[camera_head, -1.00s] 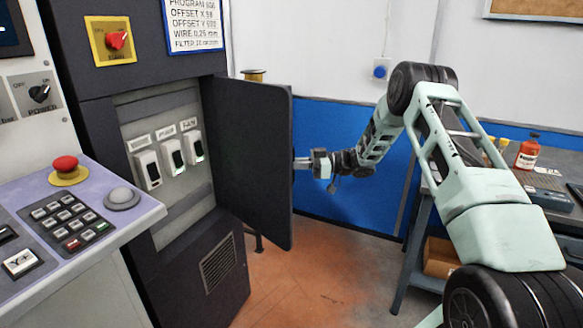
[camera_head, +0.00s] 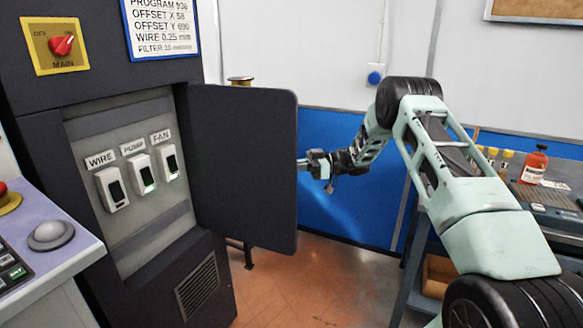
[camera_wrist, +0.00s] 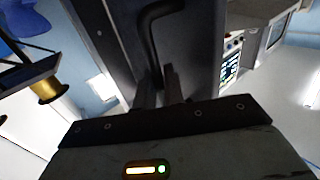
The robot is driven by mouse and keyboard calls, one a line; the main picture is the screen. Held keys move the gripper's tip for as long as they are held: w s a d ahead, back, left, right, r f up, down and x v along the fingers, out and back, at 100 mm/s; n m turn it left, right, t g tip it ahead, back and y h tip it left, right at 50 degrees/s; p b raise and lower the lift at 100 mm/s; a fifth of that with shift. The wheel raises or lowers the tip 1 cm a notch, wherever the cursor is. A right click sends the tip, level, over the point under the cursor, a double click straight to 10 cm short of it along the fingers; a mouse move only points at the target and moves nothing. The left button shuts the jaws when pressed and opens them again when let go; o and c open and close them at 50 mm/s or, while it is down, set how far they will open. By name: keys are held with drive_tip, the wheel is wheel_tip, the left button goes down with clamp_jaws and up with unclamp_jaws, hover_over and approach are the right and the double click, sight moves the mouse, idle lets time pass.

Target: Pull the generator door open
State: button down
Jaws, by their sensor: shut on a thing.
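The generator door (camera_head: 245,165) is a dark grey panel that stands swung open on the right side of the dark cabinet (camera_head: 120,85). Inside the cabinet, three white switches labelled WIRE (camera_head: 112,190), PUMP (camera_head: 142,174) and FAN (camera_head: 170,162) are exposed. My gripper (camera_head: 304,164) is at the door's far side, by its right edge, and the door hides part of it. In the wrist view the fingers (camera_wrist: 160,92) are shut on the dark bent door handle (camera_wrist: 152,45), on the dark door face.
A lilac control console (camera_head: 60,270) with a grey dome button stands at lower left. A workbench (camera_head: 530,195) with a red bottle (camera_head: 533,165) is on the right, beside my arm. A brass spool (camera_wrist: 47,90) shows in the wrist view. Orange floor (camera_head: 300,285) is clear below the door.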

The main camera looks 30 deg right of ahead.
drive_tip(key=shift+a+r, duration=0.1)
drive_tip(key=c, duration=1.6)
unclamp_jaws()
drive_tip(key=shift+c, duration=0.2)
drive_tip(key=b+v, duration=0.2)
drive_tip(key=v, duration=1.5)
drive_tip(key=shift+b, duration=0.3)
